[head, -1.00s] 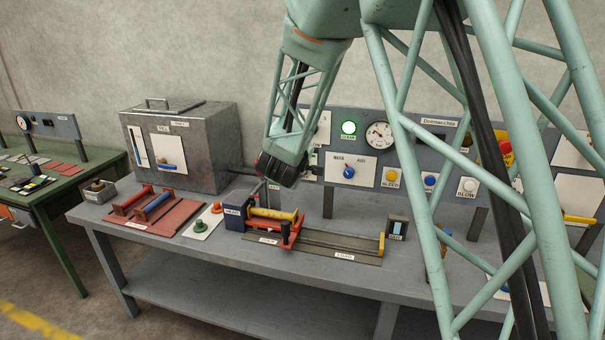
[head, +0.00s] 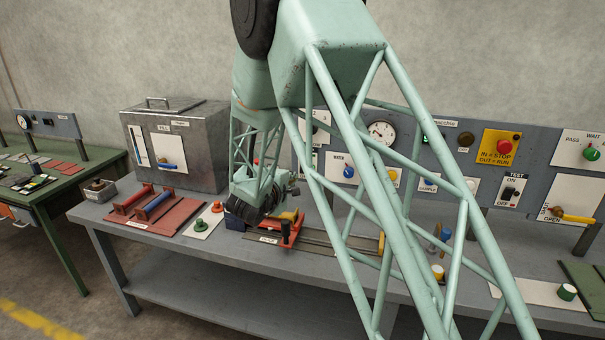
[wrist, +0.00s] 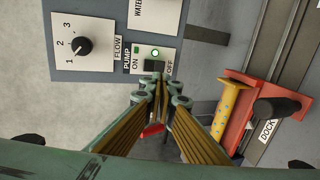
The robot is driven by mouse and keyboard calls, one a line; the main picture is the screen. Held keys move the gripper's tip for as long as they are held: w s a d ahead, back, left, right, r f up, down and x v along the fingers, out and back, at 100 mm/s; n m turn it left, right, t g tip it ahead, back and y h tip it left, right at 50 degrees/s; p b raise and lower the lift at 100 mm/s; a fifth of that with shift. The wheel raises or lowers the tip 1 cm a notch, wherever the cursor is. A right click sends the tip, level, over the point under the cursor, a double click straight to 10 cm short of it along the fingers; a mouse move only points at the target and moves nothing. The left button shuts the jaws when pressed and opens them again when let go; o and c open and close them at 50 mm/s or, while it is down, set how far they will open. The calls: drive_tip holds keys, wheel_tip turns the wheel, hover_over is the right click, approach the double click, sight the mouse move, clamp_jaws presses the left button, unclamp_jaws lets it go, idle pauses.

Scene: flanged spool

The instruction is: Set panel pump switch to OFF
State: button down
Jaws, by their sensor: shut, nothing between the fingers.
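The pump switch (wrist: 154,67) is a small dark block on a white plate in the wrist view. The plate reads PUMP, with ON at the left and OFF at the right. A bright green-rimmed lamp (wrist: 155,53) sits beside the switch. I cannot tell which way the switch is set. My gripper (wrist: 160,86) is shut and empty, its fingertips just below the switch in the picture. Whether they touch it I cannot tell. In the head view my wrist hangs over the bench in front of the panel, and I cannot make out the pump switch there.
A FLOW knob (wrist: 82,46) is left of the switch in the wrist view. A red carriage with a yellow roller (wrist: 231,108) lies close at the right. In the head view, a metal box (head: 205,140) stands at the left and a red stop button (head: 505,146) is at the right.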

sight(303, 172)
drive_tip(key=shift+w, duration=0.1)
drive_tip(key=shift+b+x, duration=1.3)
drive_tip(key=shift+x, duration=5.65)
drive_tip(key=shift+f, duration=0.1)
